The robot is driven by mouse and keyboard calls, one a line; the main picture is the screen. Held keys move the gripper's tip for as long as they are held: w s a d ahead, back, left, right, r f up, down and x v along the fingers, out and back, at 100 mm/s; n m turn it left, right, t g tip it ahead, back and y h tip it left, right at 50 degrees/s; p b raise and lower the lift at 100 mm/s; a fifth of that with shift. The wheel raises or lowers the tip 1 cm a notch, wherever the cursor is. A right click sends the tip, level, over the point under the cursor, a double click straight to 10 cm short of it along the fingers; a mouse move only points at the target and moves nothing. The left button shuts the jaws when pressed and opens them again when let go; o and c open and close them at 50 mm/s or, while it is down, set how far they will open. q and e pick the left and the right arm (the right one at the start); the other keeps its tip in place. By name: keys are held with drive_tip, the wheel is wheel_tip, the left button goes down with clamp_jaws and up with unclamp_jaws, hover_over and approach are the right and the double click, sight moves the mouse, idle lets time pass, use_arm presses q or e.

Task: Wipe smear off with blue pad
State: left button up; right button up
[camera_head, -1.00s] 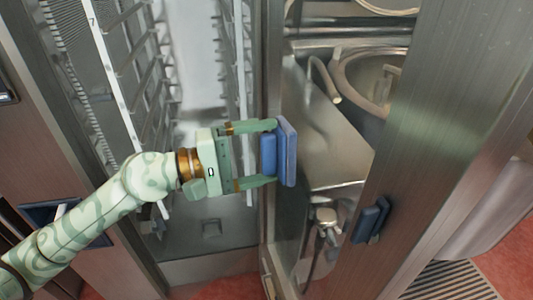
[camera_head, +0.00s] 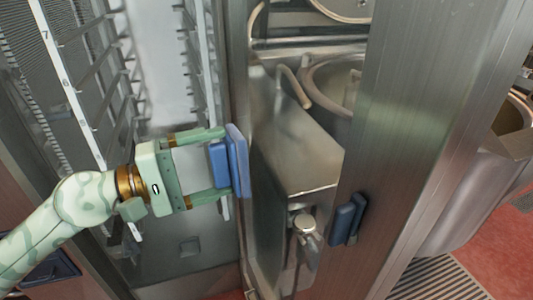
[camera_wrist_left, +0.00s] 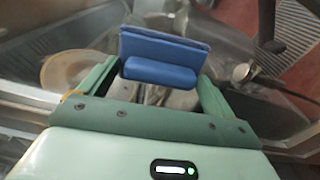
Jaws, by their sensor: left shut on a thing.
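The blue pad (camera_head: 239,160) is a flat plate with a thick grip block behind it. My left gripper (camera_head: 222,163) is shut on that block and holds the plate upright, facing right. In the head view the pad overlaps a narrow steel upright (camera_head: 238,70); I cannot tell whether it touches. In the left wrist view the pad (camera_wrist_left: 165,48) sits beyond the fingers of my left gripper (camera_wrist_left: 160,73). I cannot make out a smear in either view. My right gripper is not in view.
A blue shape (camera_head: 347,219) shows on the broad steel panel (camera_head: 420,130); I cannot tell whether it is a reflection. A steel housing with a tap (camera_head: 305,224) and a kettle (camera_head: 335,80) stand behind. A tall rack (camera_head: 85,90) is at left.

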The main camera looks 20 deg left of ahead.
sight(227, 153)
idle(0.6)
use_arm(q)
drive_tip(key=shift+w+d+r+p, duration=0.25)
drive_tip(key=shift+d+r+p, duration=0.05)
drive_tip(key=shift+p, duration=0.2)
drive_tip(key=w+d+p, duration=0.1)
drive_tip(key=w+d+r+p, duration=0.1)
drive_tip(key=d+p, duration=0.1)
drive_tip(key=shift+w+d+r, duration=0.15)
drive_tip(key=shift+w, duration=0.05)
drive_tip(key=shift+p+x, duration=0.8)
drive_tip(key=shift+x, duration=0.35)
drive_tip(key=shift+p+x, duration=0.4)
drive_tip(key=shift+x, duration=0.6)
